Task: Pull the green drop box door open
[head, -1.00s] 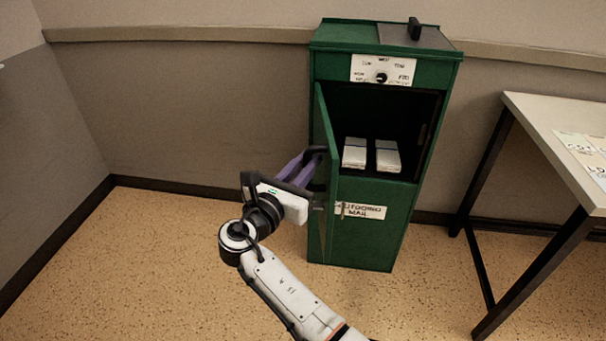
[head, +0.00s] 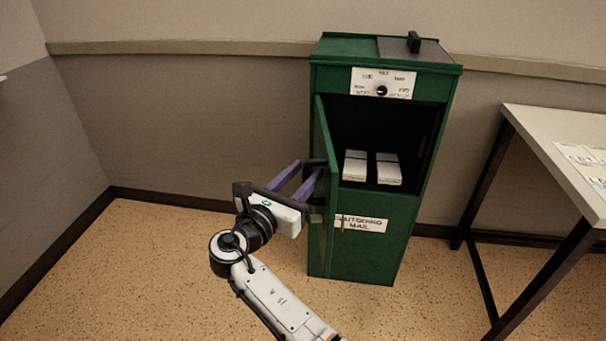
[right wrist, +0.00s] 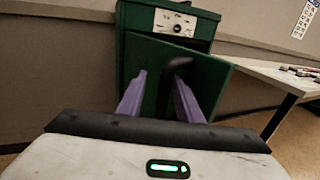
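The green drop box (head: 372,240) stands against the wall, its upper compartment exposed. Its green door (head: 328,145) is hinged at the left and stands swung out toward me, nearly edge-on in the head view. A black handle (head: 314,172) sits on the door's outer face. My right gripper (head: 298,178) is at the handle, its two purple fingers spread apart. In the right wrist view, the fingers (right wrist: 158,92) point at the door (right wrist: 208,80), with the black handle (right wrist: 178,72) between them, closer to the right finger. Contact cannot be told. My left gripper is out of view.
Two white bundles (head: 373,168) lie in the compartment. A black knob (head: 381,91) is on the box's front, above the opening. A table (head: 545,125) with papers stands at the right. The floor to the left of the box is clear.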

